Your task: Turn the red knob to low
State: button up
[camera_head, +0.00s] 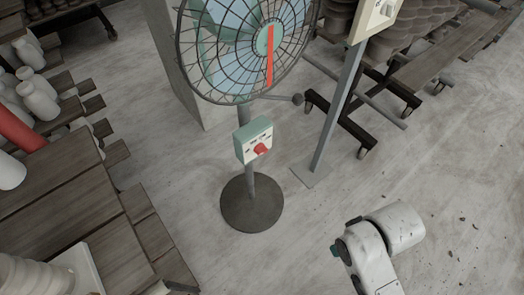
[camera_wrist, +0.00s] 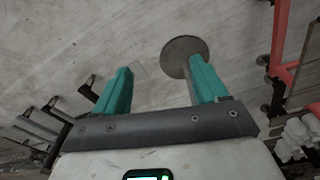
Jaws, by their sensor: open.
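The red knob (camera_head: 261,149) sits on the pale front face of a small teal-topped control box (camera_head: 242,151). The box is mounted on the pole of a standing fan (camera_head: 222,40) with a round dark base (camera_head: 252,213). Marks on the box face are too small to read. In the wrist view, my gripper (camera_wrist: 160,66) has two teal fingers spread apart with nothing between them. A dark round disc, which looks like the fan base (camera_wrist: 176,50), lies beyond the right finger. The knob does not show there. In the head view, my white arm is at the lower right, apart from the fan.
A grey post (camera_head: 338,110) with a pale box (camera_head: 376,18) stands right of the fan. A wheeled rack (camera_head: 348,128) is behind it. Wooden benches (camera_head: 60,185) with white pots (camera_head: 38,98) fill the left. Floor between fan and arm is clear.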

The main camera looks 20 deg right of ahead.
jog(key=w+a+f+n+t+y+b, duration=0.2)
jog(key=w+a+f+t+y+b, duration=0.15)
jog(key=w+f+b, duration=0.3)
jog(key=m+t+y+b, duration=0.1)
jog(key=m+t+b, duration=0.2)
jog(key=t+b, duration=0.95)
send_near(264, 151)
jog(key=p+x, duration=0.1)
jog(key=x, duration=0.8)
jog(key=shift+w+f+p, duration=0.1)
jog(key=shift+w+p, duration=0.05)
jog(key=shift+p, duration=0.15)
jog(key=shift+c, duration=0.4)
jog(key=shift+d, duration=0.1)
jog(key=c, duration=1)
